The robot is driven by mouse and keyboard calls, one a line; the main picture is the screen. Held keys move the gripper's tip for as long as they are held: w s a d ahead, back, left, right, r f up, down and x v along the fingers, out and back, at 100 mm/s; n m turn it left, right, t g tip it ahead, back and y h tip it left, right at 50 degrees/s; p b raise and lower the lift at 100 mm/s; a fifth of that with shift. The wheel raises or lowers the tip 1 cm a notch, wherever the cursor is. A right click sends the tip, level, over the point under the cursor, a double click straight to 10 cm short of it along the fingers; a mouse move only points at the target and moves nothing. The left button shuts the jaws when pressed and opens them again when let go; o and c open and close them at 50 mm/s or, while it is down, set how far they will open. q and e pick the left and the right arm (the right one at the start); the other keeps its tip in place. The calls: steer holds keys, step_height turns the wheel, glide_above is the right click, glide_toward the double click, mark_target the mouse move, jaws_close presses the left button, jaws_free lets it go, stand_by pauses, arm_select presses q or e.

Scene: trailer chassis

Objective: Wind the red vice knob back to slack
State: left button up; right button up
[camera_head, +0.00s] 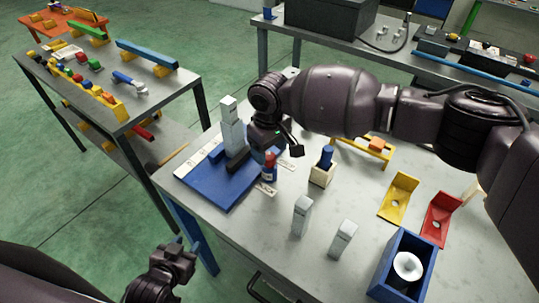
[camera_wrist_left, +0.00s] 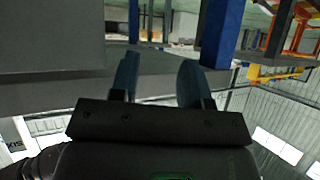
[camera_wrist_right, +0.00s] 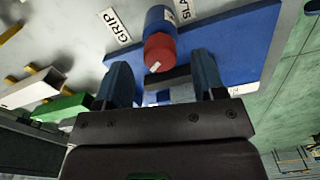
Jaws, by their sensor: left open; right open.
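The red vice knob (camera_head: 269,168) sits at the right edge of the blue base plate (camera_head: 215,197), beside a grey block post (camera_head: 232,130). In the right wrist view the knob (camera_wrist_right: 160,52) caps a blue cylinder (camera_wrist_right: 161,20) and carries a small pale mark. A GRIP label (camera_wrist_right: 116,26) and a partly cut-off SLACK label (camera_wrist_right: 184,10) flank it. My right gripper (camera_head: 270,146) is open and empty, close to the knob, which shows beyond the gap between its fingers (camera_wrist_right: 163,80). My left gripper (camera_head: 184,246) is open and empty, off the table's near left side.
A wooden holder with a blue peg (camera_head: 323,168), two grey blocks (camera_head: 302,215), yellow (camera_head: 398,197) and red (camera_head: 441,216) brackets and a blue box (camera_head: 372,288) stand on the table. A parts-laden table (camera_head: 185,85) is at the left. The table's front middle is fairly clear.

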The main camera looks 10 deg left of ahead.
steer(key=shift+f, duration=1.45)
steer(key=c, duration=0.9)
